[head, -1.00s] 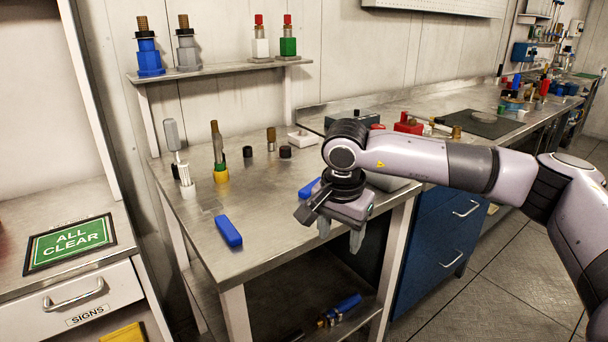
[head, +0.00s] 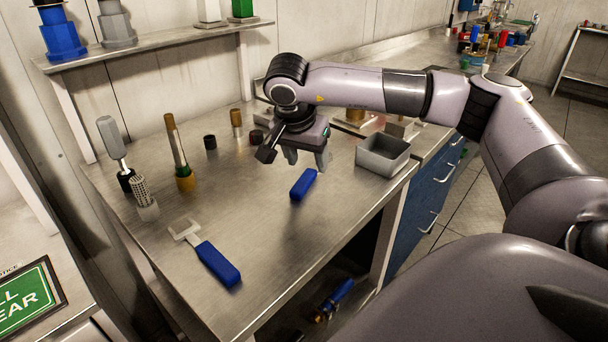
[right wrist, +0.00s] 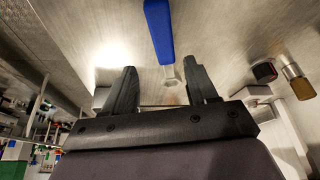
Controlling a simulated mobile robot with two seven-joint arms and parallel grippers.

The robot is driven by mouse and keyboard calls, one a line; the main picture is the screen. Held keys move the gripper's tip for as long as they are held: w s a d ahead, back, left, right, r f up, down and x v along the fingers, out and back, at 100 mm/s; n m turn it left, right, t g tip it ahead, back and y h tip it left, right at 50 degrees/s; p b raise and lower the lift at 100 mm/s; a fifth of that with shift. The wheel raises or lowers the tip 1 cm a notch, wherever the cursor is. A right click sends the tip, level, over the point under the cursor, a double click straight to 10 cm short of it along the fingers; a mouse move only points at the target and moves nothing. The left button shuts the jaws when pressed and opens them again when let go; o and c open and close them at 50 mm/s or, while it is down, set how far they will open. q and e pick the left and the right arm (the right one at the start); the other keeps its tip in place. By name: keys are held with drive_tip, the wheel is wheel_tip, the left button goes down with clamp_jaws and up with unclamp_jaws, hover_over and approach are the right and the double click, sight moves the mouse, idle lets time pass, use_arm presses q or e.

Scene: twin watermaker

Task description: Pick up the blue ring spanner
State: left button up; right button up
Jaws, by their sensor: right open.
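A blue-handled tool (head: 304,184) lies on the metal bench just in front of my right gripper (head: 307,162). In the right wrist view its blue handle (right wrist: 159,30) runs to a short metal shank with a small ring-like end, so it looks like the ring spanner. My right gripper is open and empty, fingers pointing down. In the right wrist view the ring end shows between the two fingertips (right wrist: 161,72). A second blue-handled tool (head: 218,265) with a pale, wider head lies nearer the bench's front left. My left gripper is not in view.
A grey open bin (head: 383,155) stands right of the gripper at the bench edge. Upright brushes and a brass-topped rod (head: 177,150) stand at the left. A shelf (head: 150,48) holds blue, grey, white and green pieces. The middle of the bench (head: 240,205) is clear.

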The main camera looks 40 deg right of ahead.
sight(308, 174)
drive_tip(key=shift+w+x, duration=0.15)
drive_tip(key=shift+x, duration=1.1)
drive_tip(key=shift+w+x, duration=0.15)
drive_tip(key=shift+x, duration=1.1)
drive_tip(key=shift+a, duration=0.1)
drive_tip(key=shift+f, duration=0.1)
drive_tip(key=shift+c, duration=0.3)
clamp_jaws()
